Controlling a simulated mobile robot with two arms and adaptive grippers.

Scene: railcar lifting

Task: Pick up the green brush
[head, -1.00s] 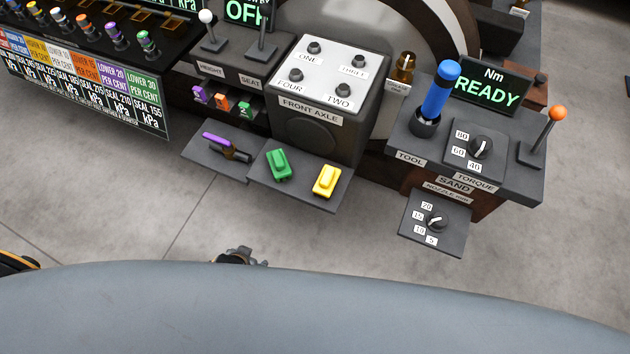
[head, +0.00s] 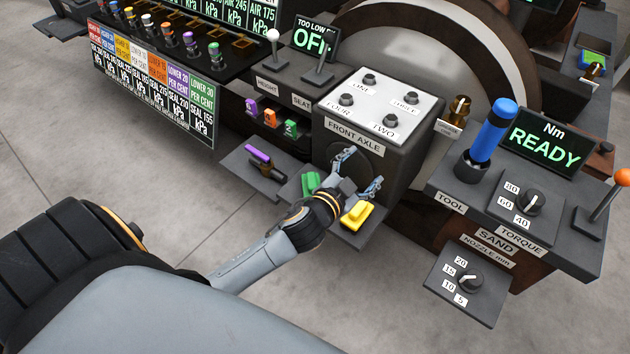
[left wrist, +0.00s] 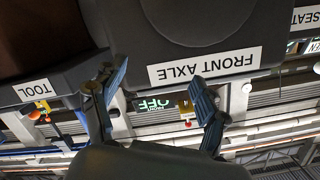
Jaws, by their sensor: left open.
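The green brush (head: 311,183) lies on a dark shelf (head: 350,233) below the FRONT AXLE box. My left gripper (head: 360,170) is open in front of that box, with its fingers spread, above and to the right of the green brush. It holds nothing that I can see. The gripper and wrist hide part of the shelf between the green brush and the yellow brush. In the left wrist view the open fingers (left wrist: 158,75) face the box with the FRONT AXLE label, and the green brush does not show there. My right gripper is not in view.
A yellow brush (head: 356,215) lies on the same shelf, to the right of the green one. A purple-handled tool (head: 262,158) lies on a shelf to the left. The FRONT AXLE box (head: 352,135) rises behind. The SAND nozzle dial panel (head: 468,284) juts out at the right.

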